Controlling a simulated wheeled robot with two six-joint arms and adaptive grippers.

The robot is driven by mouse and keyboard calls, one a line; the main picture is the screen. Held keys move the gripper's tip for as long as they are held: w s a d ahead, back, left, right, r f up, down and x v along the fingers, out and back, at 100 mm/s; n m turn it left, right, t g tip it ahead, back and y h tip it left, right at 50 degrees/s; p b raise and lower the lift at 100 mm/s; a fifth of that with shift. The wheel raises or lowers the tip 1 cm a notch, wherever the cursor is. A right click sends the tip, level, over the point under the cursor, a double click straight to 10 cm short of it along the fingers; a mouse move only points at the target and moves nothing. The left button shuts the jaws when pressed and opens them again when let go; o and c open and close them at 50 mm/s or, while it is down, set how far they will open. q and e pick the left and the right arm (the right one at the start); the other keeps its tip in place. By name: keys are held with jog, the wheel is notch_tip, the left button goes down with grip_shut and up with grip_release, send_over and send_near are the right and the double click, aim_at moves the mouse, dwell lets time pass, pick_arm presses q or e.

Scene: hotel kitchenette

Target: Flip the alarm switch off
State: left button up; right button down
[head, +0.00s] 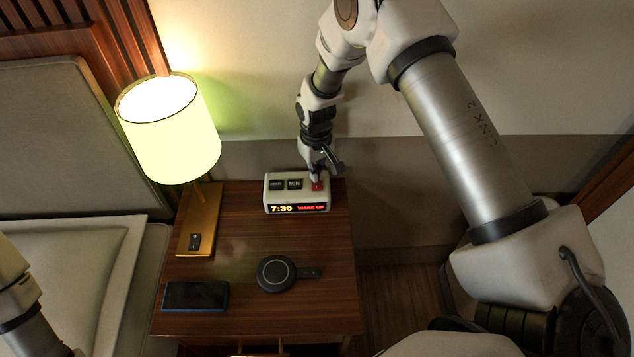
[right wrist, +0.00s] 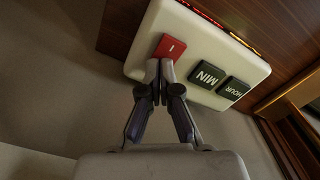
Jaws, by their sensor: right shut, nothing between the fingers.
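The white alarm clock (head: 277,202) stands at the back of the wooden nightstand. Its display reads 7:30 and WAKE UP in lit letters. The red alarm switch (head: 318,186) is on its top at the right, beside two dark buttons. In the right wrist view the red switch (right wrist: 170,47) shows a white bar mark. My right gripper (head: 317,178) is shut and empty, and comes down from above at the switch. In the right wrist view its fingertips (right wrist: 160,66) are at the switch's edge; I cannot tell whether they press it. My left gripper is out of view.
A lit lamp (head: 170,130) stands on the left of the nightstand (head: 240,243), with a small switch on its base. A phone (head: 195,296) and a round black charger (head: 275,273) lie in front. A bed (head: 75,260) is at the left.

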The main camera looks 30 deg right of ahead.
jog(key=shift+f, duration=0.15)
jog(key=shift+r+p, duration=0.55)
jog(key=shift+r, duration=0.1)
notch_tip(320, 180, up, 6)
jog(key=p, duration=0.5)
jog(key=shift+f, duration=0.1)
